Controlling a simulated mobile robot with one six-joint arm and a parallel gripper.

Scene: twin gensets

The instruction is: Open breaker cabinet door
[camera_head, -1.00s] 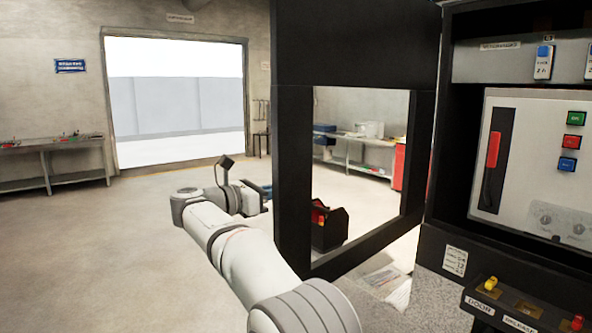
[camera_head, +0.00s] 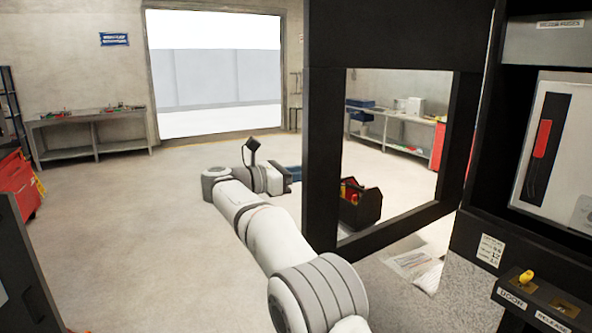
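The breaker cabinet door (camera_head: 325,170) is a black frame with a large window opening. It stands swung out from the cabinet (camera_head: 475,235) on the right, so the cabinet's inside shows. Inside is a pale breaker panel (camera_head: 563,175) with a red handle (camera_head: 542,138) in a dark slot. My white arm reaches forward from the bottom middle, on the left side of the door. Its far end is near the door's outer edge; my gripper's fingers are hidden or too small to make out.
A yellow knob (camera_head: 526,277) sits on a ledge labelled DOOR below the panel. A black toolbox (camera_head: 361,205) shows through the window. A workbench (camera_head: 92,134) stands at the back left and a red cabinet (camera_head: 18,185) at the left edge. The floor left of my arm is clear.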

